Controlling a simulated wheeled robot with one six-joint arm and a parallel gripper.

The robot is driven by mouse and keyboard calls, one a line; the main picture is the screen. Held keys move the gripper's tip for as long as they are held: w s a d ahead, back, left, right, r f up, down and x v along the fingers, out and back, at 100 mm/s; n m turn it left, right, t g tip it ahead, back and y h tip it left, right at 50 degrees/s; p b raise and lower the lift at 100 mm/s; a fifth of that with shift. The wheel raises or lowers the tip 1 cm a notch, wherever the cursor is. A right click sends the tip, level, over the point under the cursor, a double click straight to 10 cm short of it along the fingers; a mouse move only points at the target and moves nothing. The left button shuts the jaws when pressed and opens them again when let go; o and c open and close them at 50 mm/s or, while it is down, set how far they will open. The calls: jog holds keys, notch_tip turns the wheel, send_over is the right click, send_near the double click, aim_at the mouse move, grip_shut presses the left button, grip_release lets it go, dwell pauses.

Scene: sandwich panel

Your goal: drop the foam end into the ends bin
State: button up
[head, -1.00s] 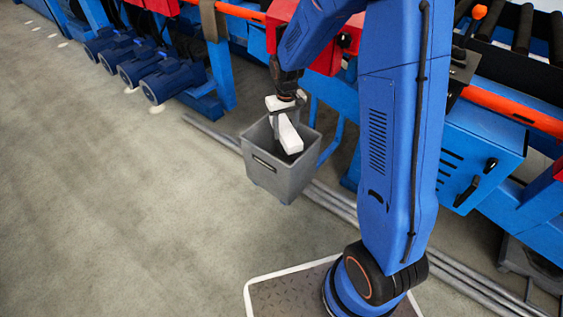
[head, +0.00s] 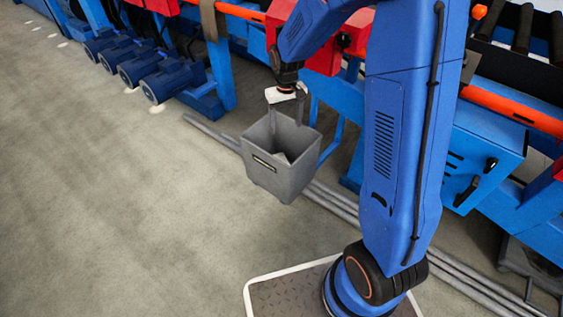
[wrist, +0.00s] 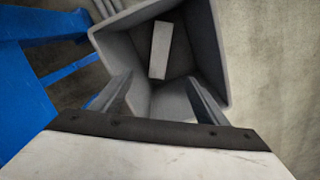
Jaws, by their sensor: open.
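The foam end is a white block (wrist: 160,50) lying inside the grey ends bin, in the wrist view. In the head view only a small pale part of it (head: 281,157) shows past the bin's front wall. The ends bin (head: 275,178) is a square, open-topped grey box; its wall also shows in the wrist view (wrist: 205,45). My gripper (head: 286,112) is above the bin's back rim, its fingers apart and empty. In the wrist view the two grey fingers (wrist: 160,102) point toward the bin with nothing between them.
Blue machine framing (head: 220,75) with red blocks stands behind the bin. Blue motors (head: 145,75) line the back left. Metal rails (head: 335,202) run along the floor by the bin. The concrete floor at left is clear.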

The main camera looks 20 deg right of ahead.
notch_tip(320, 180, up, 14)
jog(key=shift+r, duration=0.15)
dwell(0.6)
